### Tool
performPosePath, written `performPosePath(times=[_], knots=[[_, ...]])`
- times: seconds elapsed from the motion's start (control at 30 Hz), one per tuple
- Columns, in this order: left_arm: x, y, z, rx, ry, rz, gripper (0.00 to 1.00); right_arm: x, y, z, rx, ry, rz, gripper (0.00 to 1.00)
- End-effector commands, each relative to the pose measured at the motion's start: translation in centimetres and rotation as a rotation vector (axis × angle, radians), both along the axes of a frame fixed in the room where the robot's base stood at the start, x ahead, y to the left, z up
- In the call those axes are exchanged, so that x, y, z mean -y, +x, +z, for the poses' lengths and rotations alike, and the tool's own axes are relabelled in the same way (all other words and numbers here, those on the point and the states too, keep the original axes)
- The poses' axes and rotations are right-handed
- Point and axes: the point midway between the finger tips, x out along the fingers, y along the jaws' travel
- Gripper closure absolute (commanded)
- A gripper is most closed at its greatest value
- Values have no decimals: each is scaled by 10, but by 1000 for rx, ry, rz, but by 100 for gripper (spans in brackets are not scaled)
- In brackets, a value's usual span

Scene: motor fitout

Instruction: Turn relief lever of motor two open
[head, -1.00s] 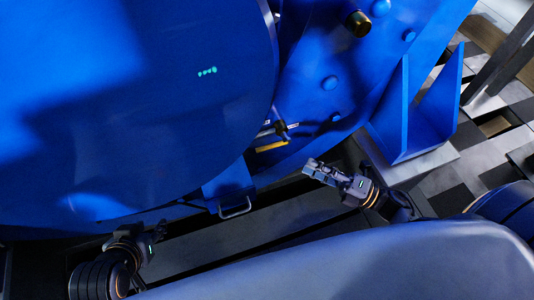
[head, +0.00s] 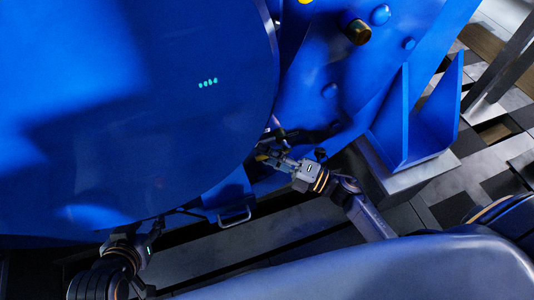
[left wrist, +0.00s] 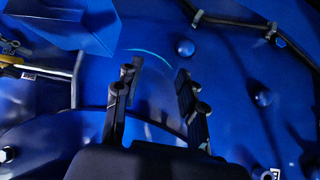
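The relief lever, a yellow-handled lever on a small dark fitting (head: 276,134), sits by the right edge of the big blue motor housing (head: 120,110) in the head view. My right gripper (head: 266,154) is at this lever, its fingers over the handle and hiding most of it. Whether the fingers have closed on it cannot be told. My left gripper (head: 158,226) is low at the left, beside the housing's lower edge. In the left wrist view its fingers (left wrist: 158,78) are apart with nothing between them.
A metal handle (head: 234,216) sticks out below the housing, between my grippers. A blue bracket (head: 412,125) stands to the right of the lever. A brass plug (head: 358,31) is higher up. Dark pipes (left wrist: 245,24) run across the top of the left wrist view.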

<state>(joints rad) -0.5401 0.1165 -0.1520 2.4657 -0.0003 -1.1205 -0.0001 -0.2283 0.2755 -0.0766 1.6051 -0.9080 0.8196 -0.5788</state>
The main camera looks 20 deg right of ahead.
Motion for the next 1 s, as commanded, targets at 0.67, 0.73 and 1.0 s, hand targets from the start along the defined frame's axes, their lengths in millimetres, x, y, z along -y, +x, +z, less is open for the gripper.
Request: performPosePath(times=[0.67, 0.73, 1.0], knots=[[1, 1, 0, 1, -1, -1, 60, 0, 0, 0, 0, 0, 0, 100], [1, 1, 1, -3, 0, -1, 60, 0, 0, 0, 0, -3, 0, 100], [-10, -31, -15, -177, 37, 12, 60, 0, 0, -1, 2, -58, 1, 100]])
